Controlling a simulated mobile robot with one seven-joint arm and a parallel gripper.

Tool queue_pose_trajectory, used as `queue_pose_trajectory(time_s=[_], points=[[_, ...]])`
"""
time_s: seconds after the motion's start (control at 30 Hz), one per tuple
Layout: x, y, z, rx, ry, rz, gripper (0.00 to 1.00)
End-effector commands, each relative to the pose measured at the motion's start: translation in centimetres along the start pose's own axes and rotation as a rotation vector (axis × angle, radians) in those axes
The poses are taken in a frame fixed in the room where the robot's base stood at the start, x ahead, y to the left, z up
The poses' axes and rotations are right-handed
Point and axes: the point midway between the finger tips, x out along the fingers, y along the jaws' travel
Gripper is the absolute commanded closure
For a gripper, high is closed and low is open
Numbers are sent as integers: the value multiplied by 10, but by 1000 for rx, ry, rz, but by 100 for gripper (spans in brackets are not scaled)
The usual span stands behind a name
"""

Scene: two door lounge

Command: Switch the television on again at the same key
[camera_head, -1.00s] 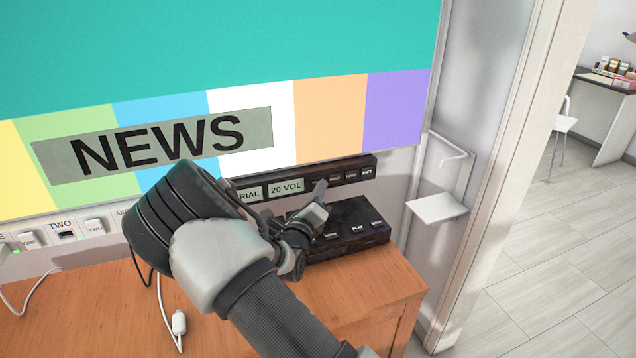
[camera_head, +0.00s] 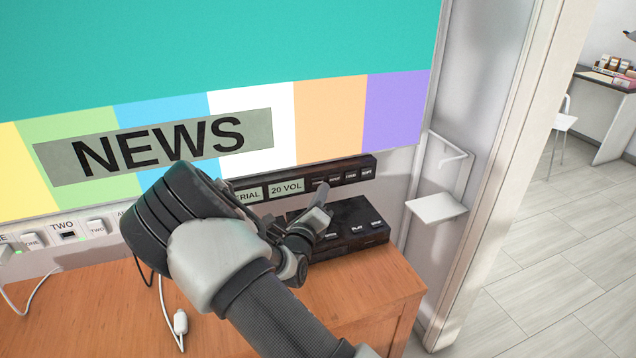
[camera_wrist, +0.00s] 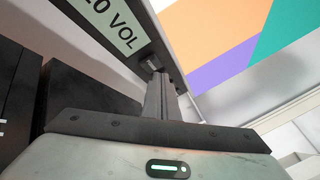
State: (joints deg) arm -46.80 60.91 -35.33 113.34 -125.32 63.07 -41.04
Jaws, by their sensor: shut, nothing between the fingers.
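The television (camera_head: 330,110) fills the upper left of the head view. Its screen is lit with colour bars and a NEWS banner (camera_head: 160,145). Below the screen runs a dark control strip (camera_head: 300,182) with a "20 VOL" display and several small keys (camera_head: 351,176) to its right. My gripper (camera_head: 324,191) is shut and empty, its tips just below and in front of the leftmost keys. In the wrist view my gripper (camera_wrist: 160,85) points up at the strip, close to a dark key (camera_wrist: 153,64). Whether it touches is not clear.
A black player box (camera_head: 350,240) with labelled keys sits on the wooden cabinet (camera_head: 370,290) under my gripper. White sockets (camera_head: 96,227) and cables are at the left. A white wall shelf (camera_head: 437,207) and door frame stand right. Open floor lies beyond.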

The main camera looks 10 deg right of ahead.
Motion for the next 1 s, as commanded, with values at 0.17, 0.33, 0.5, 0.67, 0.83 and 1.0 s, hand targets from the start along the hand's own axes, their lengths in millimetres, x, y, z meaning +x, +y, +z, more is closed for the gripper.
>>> queue_pose_trajectory(time_s=[0.17, 0.33, 0.5, 0.67, 0.83, 1.0], points=[[-6, -4, -2, -2, 1, 1, 100], [-20, -12, -9, -3, 1, 2, 100], [-33, -19, -17, -2, 1, 0, 100], [-39, -22, -21, -1, 0, 0, 100], [-40, -22, -21, 0, 0, 0, 100], [-40, -22, -21, 0, 0, 0, 100]])
